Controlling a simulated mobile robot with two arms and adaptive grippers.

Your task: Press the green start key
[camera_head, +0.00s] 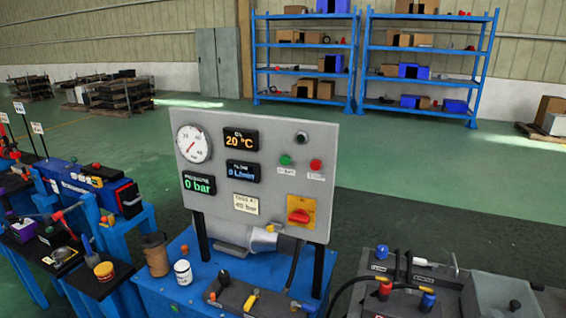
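The green start key (286,160) is a small round button on the right half of an upright grey control panel (215,135), with a small white label under it. A red button (316,165) sits just to its right, also with a label below. The displays on the panel read 0 bar, 20 °C and 0 L/min. Neither of my grippers shows in the head view. Nothing covers the green key.
A red rotary switch (299,217) on a yellow plate sits low on the panel. A brown cup (155,254) and a white jar (183,272) stand on the blue bench (150,290) at front left. Hoses and valves crowd the lower right. Space before the panel's buttons looks clear.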

